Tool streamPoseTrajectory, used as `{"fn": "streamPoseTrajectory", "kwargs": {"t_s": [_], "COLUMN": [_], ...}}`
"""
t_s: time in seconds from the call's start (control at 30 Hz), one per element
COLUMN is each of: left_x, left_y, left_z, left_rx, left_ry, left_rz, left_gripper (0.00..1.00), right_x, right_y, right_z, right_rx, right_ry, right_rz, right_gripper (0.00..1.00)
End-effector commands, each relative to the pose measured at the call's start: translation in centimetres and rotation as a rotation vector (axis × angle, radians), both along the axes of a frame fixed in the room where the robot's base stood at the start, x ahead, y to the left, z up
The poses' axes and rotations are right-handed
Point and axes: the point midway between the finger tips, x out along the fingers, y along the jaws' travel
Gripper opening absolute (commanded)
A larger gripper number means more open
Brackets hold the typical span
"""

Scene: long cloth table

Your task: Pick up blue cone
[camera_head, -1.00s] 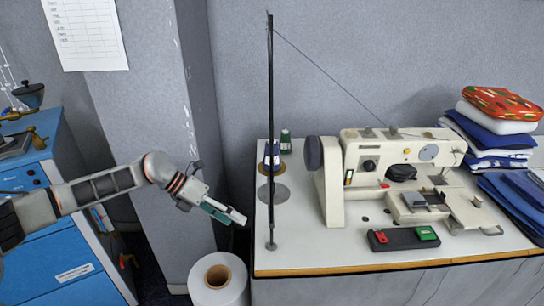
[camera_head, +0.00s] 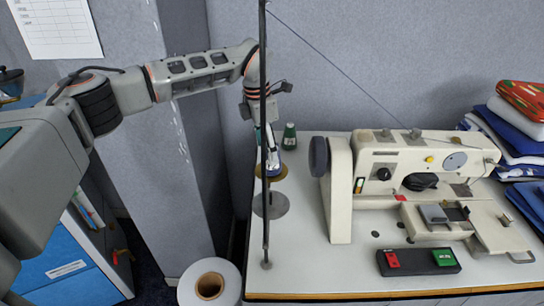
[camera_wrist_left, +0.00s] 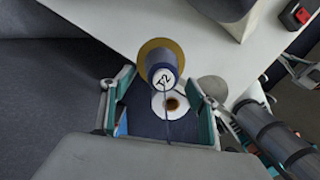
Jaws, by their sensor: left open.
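The blue cone (camera_wrist_left: 158,61) is a dark blue thread cone with a white label marked 12 on its top. It stands on a gold disc at the table's left end. In the head view the blue cone (camera_head: 277,158) is partly hidden by the black pole and my gripper. My left gripper (camera_head: 267,135) is open and points down just above the cone. In the left wrist view the cone's top lies between the two open fingertips of my left gripper (camera_wrist_left: 160,82).
A dark upright pole (camera_head: 266,190) with a thread stands close in front of the cone. A green cone (camera_head: 290,137) stands right behind it. A bare grey disc (camera_head: 278,204) is nearer. The sewing machine (camera_head: 340,190) is to the right. A white roll (camera_head: 230,285) stands below the table's left edge.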

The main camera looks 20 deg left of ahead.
Motion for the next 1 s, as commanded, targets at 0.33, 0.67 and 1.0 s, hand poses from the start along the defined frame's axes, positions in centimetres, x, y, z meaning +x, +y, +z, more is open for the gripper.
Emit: {"fn": "streamPoseTrajectory", "kwargs": {"t_s": [0.33, 0.67, 1.0], "left_x": [0.7, 0.7, 0.7], "left_y": [-1.1, -1.2, -1.2], "left_z": [-4.2, -4.8, -4.7], "left_rx": [-0.002, -0.001, -0.002], "left_ry": [0.001, 0.000, 0.000], "left_rz": [0.001, 0.000, 0.000], "left_gripper": [0.60, 0.55, 0.14], "right_x": [0.7, 0.7, 0.5], "right_y": [-1.0, -1.2, -0.9], "right_z": [1.0, 0.8, 0.7], "right_rx": [-0.013, -0.013, -0.010], "right_ry": [-0.008, -0.004, 0.000], "right_rz": [-0.012, -0.018, -0.015], "right_gripper": [0.00, 0.00, 0.00]}}
